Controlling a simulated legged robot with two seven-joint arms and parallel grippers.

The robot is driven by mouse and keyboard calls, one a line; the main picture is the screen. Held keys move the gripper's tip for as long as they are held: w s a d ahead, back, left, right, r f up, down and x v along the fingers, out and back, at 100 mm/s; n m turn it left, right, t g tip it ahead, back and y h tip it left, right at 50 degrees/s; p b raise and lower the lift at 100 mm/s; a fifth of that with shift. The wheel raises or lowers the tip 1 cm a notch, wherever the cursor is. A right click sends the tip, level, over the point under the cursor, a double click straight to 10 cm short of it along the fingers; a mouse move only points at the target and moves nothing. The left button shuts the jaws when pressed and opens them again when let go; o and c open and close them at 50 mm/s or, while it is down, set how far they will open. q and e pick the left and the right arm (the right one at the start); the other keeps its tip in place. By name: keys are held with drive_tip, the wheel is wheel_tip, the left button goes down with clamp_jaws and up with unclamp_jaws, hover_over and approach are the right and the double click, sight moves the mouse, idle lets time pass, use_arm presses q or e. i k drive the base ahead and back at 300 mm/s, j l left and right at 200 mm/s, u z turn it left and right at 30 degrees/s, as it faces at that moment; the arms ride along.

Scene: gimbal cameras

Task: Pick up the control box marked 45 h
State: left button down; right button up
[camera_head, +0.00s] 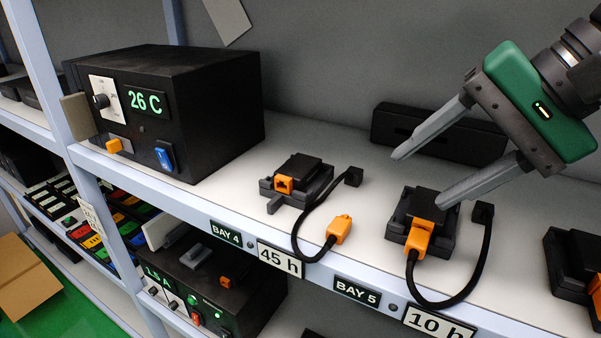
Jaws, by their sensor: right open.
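The control box for the 45 h label is a small black box (303,171) with an orange socket, sitting in a dark cradle on the shelf behind the BAY 4 sign. The 45 h label (280,259) is on the shelf's front edge. A black cable with an orange plug (340,229) lies beside the box, and the plug is apart from the socket. My right gripper (416,178) is open and empty, at the upper right. Its fingers are to the right of this box, one fingertip overlapping the neighbouring box in the picture. My left gripper is not in view.
A second black box (428,204) above the 10 h label (438,322) has its orange plug in. Another unit (578,262) is at the right edge. A large 26 C unit (167,108) stands left, and a long black block (440,134) lies behind.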

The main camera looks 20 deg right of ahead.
sight(297, 173)
drive_tip(key=i+j+z, duration=0.35)
drive_tip(key=j, duration=0.2)
drive_tip(key=i+j+z, duration=0.15)
drive_tip(key=j, duration=0.15)
drive_tip(key=i+j+z, duration=0.2)
drive_tip(key=j, duration=0.15)
drive_tip(key=k+l, duration=0.05)
